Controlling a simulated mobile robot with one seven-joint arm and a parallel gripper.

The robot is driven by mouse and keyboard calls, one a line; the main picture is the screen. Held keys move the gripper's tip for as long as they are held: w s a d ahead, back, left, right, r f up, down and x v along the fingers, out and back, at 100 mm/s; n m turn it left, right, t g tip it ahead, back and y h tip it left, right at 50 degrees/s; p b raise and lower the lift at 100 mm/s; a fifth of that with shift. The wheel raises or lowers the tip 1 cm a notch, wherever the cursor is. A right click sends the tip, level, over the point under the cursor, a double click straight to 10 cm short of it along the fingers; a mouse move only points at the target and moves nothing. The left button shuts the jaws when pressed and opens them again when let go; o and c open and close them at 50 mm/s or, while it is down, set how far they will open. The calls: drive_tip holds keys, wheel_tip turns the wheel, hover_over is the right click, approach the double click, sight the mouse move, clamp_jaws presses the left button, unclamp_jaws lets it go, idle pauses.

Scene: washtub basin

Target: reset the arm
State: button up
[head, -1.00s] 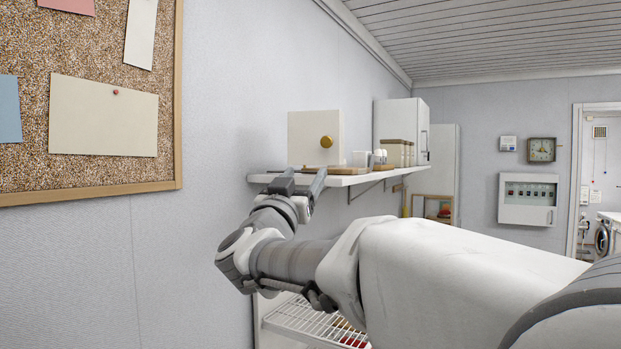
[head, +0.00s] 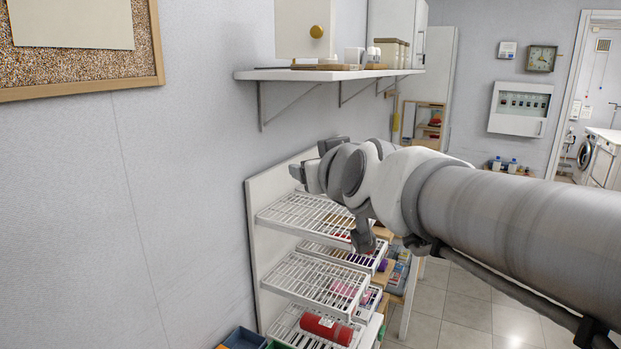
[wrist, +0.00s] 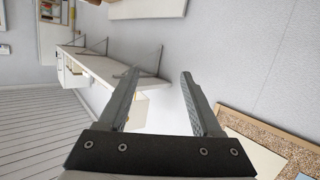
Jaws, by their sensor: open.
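My gripper (head: 313,161) is in the middle of the head view, below the wall shelf and in front of the upper part of the wire rack. In the wrist view my gripper (wrist: 160,90) shows its two fingers spread apart with nothing between them. The fingers point toward the pale wall. My arm reaches in from the right of the head view, and its wrist hides part of the rack.
A white wall shelf (head: 280,75) holds a cream box (head: 298,30) and small containers. Below stands a wire rack (head: 310,215) with a red cylinder (head: 326,327) low down. A corkboard (head: 150,40) hangs left. Tiled floor (head: 470,305) is clear at right.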

drive_tip(key=s+d+f+m+g+h, duration=0.2)
drive_tip(key=s+d+f+g, duration=0.2)
drive_tip(key=s+f, duration=0.6)
drive_tip(key=s+d+f+m+g+h, duration=0.2)
drive_tip(key=s+d+f+g, duration=0.3)
drive_tip(key=s+d+f, duration=0.4)
drive_tip(key=shift+s+f, duration=0.5)
drive_tip(key=shift+s, duration=0.65)
